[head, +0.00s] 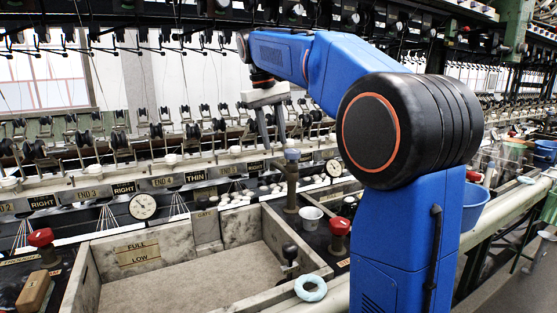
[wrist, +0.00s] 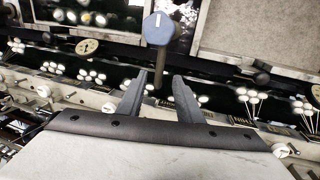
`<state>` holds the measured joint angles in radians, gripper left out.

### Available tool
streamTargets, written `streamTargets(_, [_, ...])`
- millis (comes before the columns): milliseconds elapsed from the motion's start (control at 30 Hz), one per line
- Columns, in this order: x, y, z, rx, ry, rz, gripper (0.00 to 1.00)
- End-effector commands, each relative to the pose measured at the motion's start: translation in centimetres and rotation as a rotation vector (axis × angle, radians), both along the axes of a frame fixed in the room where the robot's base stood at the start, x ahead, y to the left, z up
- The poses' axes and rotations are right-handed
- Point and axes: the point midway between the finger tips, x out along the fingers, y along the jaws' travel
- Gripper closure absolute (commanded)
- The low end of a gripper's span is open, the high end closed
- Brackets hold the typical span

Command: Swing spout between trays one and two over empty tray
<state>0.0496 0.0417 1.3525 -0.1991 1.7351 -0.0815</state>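A dark brown upright post with a blue-grey knob on top, likely the spout (head: 291,185), stands at the back right corner of the large tray (head: 200,235) in the head view. Its knob shows in the wrist view (wrist: 158,28), beyond my fingertips. Which way its outlet points I cannot tell. The large tray has pale stained walls, a "FULL / LOW" label and a bare grey-brown floor. A second tray (head: 345,190) lies right of the post, partly hidden by my arm. My gripper (head: 272,143) is open and empty above and behind the knob; its fingers also show in the wrist view (wrist: 160,75).
Red-topped valves (head: 340,228) (head: 41,238) stand beside the large tray. A black-knobbed lever (head: 289,254) and a pale blue ring (head: 310,288) are at its right edge. White cocoons (head: 233,198), a dial (head: 143,206) and thread guides line the back. A blue bucket (head: 475,203) stands right.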

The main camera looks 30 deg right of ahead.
Motion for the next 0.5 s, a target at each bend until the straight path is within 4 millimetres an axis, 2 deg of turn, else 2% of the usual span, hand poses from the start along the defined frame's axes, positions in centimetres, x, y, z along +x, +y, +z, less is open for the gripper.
streamTargets(200, [0.0, -0.8, -3.8, 0.000, 0.002, -0.001, 0.67])
streamTargets(500, [0.0, -1.4, -6.8, 0.000, 0.000, -0.001, 0.67])
